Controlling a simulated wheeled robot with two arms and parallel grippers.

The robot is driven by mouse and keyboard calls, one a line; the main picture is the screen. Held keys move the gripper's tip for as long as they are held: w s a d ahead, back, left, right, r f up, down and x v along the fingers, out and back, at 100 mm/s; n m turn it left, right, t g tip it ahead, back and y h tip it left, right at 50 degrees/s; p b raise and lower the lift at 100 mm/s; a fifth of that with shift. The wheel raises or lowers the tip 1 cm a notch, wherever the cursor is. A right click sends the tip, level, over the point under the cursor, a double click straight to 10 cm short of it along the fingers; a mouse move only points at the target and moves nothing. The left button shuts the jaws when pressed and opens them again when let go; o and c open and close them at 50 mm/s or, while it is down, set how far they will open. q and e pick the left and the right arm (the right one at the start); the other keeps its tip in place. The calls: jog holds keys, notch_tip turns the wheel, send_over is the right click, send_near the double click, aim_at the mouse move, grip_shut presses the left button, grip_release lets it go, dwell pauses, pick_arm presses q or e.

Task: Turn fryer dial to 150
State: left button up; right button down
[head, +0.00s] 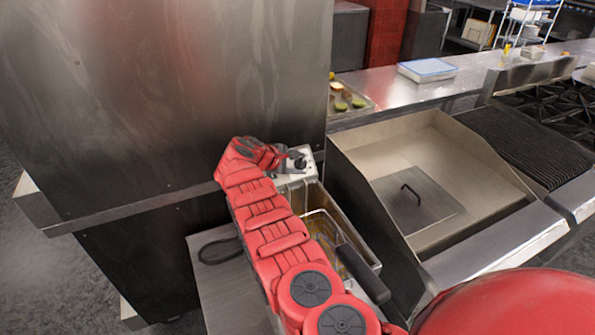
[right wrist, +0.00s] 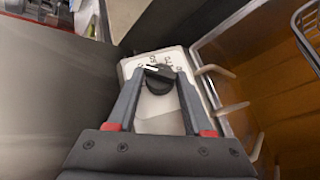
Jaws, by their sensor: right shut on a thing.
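The fryer dial (right wrist: 160,80) is a black round knob on a pale plate with printed numbers. In the right wrist view its white pointer mark is toward the upper left; the numbers are too small to read surely. My right gripper (right wrist: 159,75) is shut on the dial, one finger on each side. In the head view the same gripper (head: 283,157) reaches the dial (head: 299,163) at the back of the fryer (head: 347,228). My left gripper is not in view.
A black-handled basket (head: 362,273) sits in the fryer below the dial. A tall steel cabinet (head: 150,100) stands close on the left. To the right are a steel basin with a lid (head: 415,205) and a grill (head: 515,145). A tray with food (head: 350,100) lies behind.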

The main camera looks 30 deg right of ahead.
jog(key=shift+s+f, duration=0.1)
jog(key=shift+f, duration=0.2)
jog(key=c, duration=0.6)
grip_release()
jog(key=shift+c, duration=0.2)
jog(key=shift+r, duration=0.1)
jog(key=shift+a+r, duration=0.15)
jog(key=shift+r, duration=0.05)
jog(key=shift+a+r, duration=0.2)
jog(key=shift+a, duration=0.05)
jog(key=b+v, duration=0.2)
jog(key=v, duration=1.4)
jog(key=shift+a+r, duration=0.2)
